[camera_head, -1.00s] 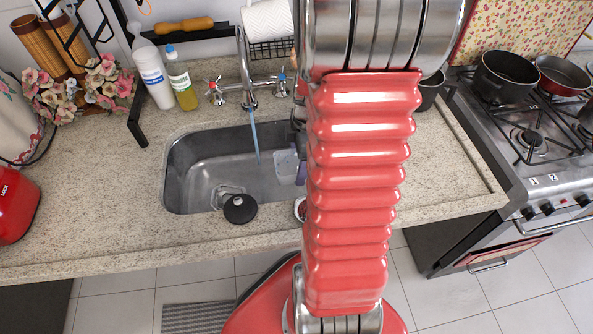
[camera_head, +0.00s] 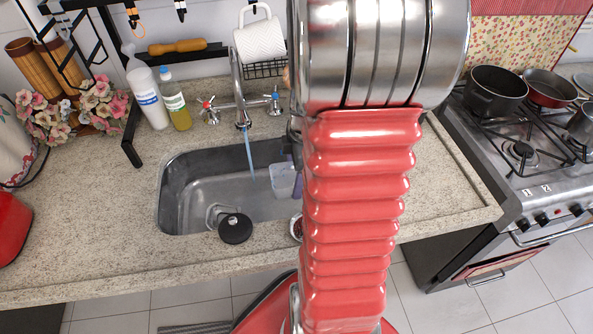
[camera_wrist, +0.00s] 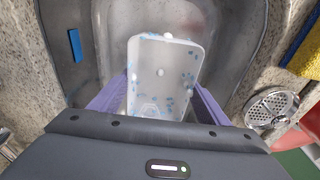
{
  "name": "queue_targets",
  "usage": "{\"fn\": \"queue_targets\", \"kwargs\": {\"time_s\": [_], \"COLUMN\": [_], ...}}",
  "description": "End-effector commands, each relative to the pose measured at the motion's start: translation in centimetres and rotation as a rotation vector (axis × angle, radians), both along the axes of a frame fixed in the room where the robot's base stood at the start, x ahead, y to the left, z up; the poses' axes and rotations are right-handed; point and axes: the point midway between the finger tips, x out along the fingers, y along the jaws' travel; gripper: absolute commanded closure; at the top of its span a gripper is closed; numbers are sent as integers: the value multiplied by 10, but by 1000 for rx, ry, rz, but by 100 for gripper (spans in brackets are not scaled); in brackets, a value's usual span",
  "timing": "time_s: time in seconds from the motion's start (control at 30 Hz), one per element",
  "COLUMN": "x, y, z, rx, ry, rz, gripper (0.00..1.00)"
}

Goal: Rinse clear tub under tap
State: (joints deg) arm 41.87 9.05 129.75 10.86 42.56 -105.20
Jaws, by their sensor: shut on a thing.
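The clear tub (camera_head: 285,181) is over the right part of the sink basin (camera_head: 190,190), beside my arm. In the wrist view the tub (camera_wrist: 160,70) sits between the two purple fingers of my gripper (camera_wrist: 158,100), which is shut on its sides. Small blue specks dot the tub. The tap (camera_head: 238,90) runs a thin blue stream of water (camera_head: 248,155) into the basin. The stream is to the left of the tub and apart from it. A blue bar, likely this stream (camera_wrist: 75,45), shows at the wrist view's upper left.
A black round lid-like object (camera_head: 235,228) lies at the sink's front edge. A white bottle (camera_head: 148,98) and a yellow bottle (camera_head: 175,103) stand behind the sink at left. The stove (camera_head: 530,160) is at right. A round metal strainer (camera_wrist: 271,107) shows right of the tub.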

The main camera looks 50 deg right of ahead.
Motion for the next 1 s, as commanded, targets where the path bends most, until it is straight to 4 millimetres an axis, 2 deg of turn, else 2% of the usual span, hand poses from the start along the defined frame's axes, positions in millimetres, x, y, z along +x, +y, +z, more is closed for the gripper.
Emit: {"fn": "queue_targets", "kwargs": {"time_s": [0.17, 0.4, 0.7, 1.0], "x": [-18, -54, -93, -110], "y": [-12, -29, -40, -43], "z": [16, 49, 89, 109], "rx": [20, 59, 82, 83], "ry": [-29, -101, -215, -280], "rz": [-39, -101, -161, -180], "gripper": [52, 52, 52, 52]}}
